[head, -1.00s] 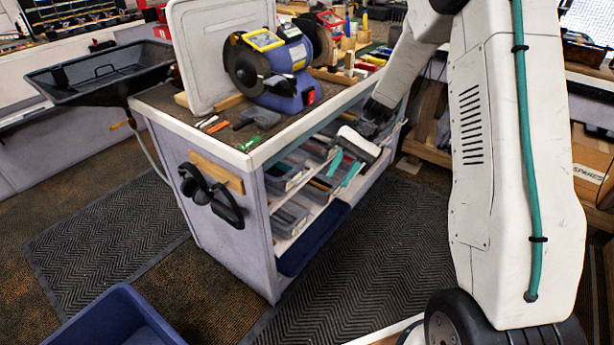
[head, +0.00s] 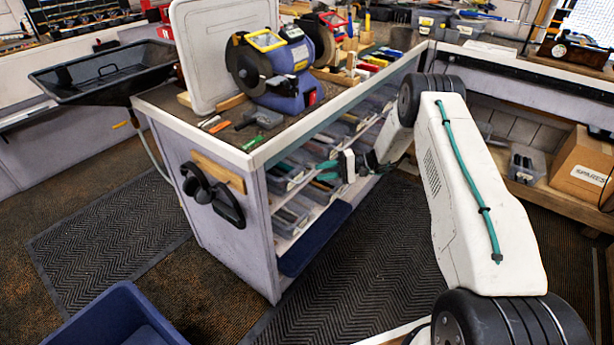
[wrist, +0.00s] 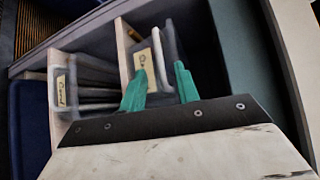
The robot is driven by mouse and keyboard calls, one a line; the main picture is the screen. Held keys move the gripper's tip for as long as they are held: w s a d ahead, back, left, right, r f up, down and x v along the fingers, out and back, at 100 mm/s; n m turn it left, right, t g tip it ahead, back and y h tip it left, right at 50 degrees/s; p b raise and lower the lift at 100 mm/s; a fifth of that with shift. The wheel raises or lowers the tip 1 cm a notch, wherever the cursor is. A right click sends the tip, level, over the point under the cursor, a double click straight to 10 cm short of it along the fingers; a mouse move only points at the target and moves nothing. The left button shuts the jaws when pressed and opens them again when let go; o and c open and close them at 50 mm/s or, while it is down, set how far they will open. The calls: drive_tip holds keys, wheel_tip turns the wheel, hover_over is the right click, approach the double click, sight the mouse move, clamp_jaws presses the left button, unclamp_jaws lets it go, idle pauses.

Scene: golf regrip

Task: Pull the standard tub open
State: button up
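Several grey tubs of grips stand on the shelves of the bench (head: 225,215). In the wrist view, one tub (wrist: 172,58) is nearest my fingers and has a yellow label (wrist: 145,66) only partly legible. I cannot confirm that it reads standard. A neighbouring tub (wrist: 62,92) to the left has a label that seems to read "Cord" and holds dark grips. In the head view, my gripper (head: 325,171) is beside the shelf openings.
A light shelf divider (wrist: 124,50) stands between the two tubs. A bench grinder (head: 280,75) and small tools stand on the bench top. A blue bin (head: 115,318) is at the lower left. The dark mat (head: 370,250) before the shelves is clear.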

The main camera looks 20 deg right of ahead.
sight(307, 176)
drive_tip(key=x, duration=0.6)
drive_tip(key=shift+a, duration=0.15)
drive_tip(key=shift+c, duration=0.3)
clamp_jaws()
